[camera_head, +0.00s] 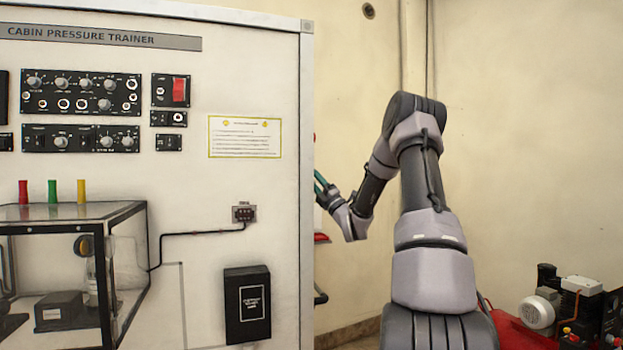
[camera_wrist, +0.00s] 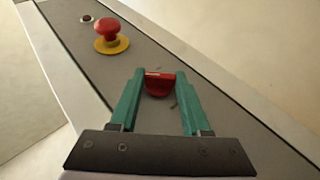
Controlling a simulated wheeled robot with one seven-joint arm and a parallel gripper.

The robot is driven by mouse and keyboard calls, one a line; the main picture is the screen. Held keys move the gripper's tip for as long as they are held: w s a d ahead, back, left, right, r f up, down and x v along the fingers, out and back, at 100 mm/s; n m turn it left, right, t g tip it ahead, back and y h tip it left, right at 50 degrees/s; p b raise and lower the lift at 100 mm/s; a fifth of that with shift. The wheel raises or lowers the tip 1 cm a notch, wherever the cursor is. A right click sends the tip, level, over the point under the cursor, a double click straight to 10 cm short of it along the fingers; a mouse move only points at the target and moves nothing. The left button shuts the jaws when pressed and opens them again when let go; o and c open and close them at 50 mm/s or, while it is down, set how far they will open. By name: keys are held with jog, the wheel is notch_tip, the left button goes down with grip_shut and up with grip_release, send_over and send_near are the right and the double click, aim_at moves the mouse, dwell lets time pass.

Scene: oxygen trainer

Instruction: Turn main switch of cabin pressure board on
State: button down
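A red switch knob (camera_wrist: 158,86) sits on the grey side panel (camera_wrist: 118,77) in the wrist view. My gripper (camera_wrist: 160,74) has its two green fingers apart, one on each side of this knob. I cannot tell whether either finger touches it. In the head view my gripper (camera_head: 320,180) is at the right edge of the cabin pressure trainer (camera_head: 255,60), on its side face. That face and the knob are mostly hidden there, and only part of the green fingers shows.
A red mushroom button (camera_wrist: 110,30) on a yellow base stands on the same panel, up and left of the fingers. A small dark red round part (camera_wrist: 87,18) is beyond it. A red machine with a motor (camera_head: 538,312) stands at the lower right.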

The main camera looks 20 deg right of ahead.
jog(key=shift+m+h, duration=0.3)
jog(key=m+g+h, duration=0.1)
jog(key=g, duration=0.1)
jog(key=r+m+g+h, duration=0.1)
jog(key=m+g+h, duration=0.3)
jog(key=shift+s+r, duration=0.15)
jog(key=shift+s, duration=0.1)
jog(key=m+g, duration=0.1)
jog(key=g, duration=0.1)
jog(key=g+h, duration=0.1)
jog(key=g, duration=0.2)
jog(key=r+m+g, duration=0.1)
jog(key=g, duration=0.2)
jog(key=shift+w+m+h, duration=0.3)
jog(key=shift+h, duration=0.1)
jog(key=shift+g, duration=0.4)
jog(key=shift+c, duration=1.8)
grip_release()
jog(key=shift+a, duration=0.1)
